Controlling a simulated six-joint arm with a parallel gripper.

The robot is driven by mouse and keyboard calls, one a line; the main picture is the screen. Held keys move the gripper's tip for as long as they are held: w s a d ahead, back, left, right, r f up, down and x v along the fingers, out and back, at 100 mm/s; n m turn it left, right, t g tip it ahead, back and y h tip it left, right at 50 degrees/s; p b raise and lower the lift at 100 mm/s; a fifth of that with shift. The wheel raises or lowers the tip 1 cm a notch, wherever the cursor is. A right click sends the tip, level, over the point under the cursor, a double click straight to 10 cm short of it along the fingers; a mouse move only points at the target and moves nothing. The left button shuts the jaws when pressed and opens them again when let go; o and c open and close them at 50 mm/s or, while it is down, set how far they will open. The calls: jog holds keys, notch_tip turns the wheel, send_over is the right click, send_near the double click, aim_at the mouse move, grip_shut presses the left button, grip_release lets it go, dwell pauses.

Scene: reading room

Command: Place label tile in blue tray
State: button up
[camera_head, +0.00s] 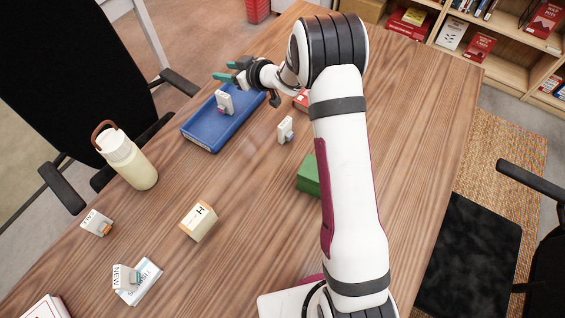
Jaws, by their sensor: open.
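The blue tray (200,139) lies on the wooden table at upper centre. A small white upright tile with a pinkish base (224,101) stands in it, towards its left side. A similar white tile (285,129) stands on the table right of the tray. Two more labelled pieces, one reading SALE (96,222) and one reading NEW (125,277), are at lower left. I cannot tell which one is the label tile.
A cream bottle (131,163) stands left of the tray. A wooden block marked H (198,220) sits front centre. A green block (308,174) and a red box (301,100) are partly hidden by my arm. Table between tray and H block is clear.

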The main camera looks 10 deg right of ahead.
jog(key=s+d+r+m+h, duration=0.6)
jog(key=d+r+h, duration=0.1)
jog(key=d+r, duration=0.25)
jog(key=s+d+m+g+h, duration=0.2)
jog(key=s+d+m+g, duration=0.15)
jog(key=s, duration=0.75)
jog(key=s+a+m+g+y, duration=0.1)
jog(key=s+a+m+g, duration=0.1)
jog(key=s, duration=1.2)
jog(key=s+a+m+g+y, duration=0.1)
jog(key=s+a+g, duration=0.4)
jog(key=s, duration=1)
jog(key=shift+f+m+y, duration=0.3)
jog(key=shift+m+y, duration=0.05)
jog(key=shift+y, duration=0.15)
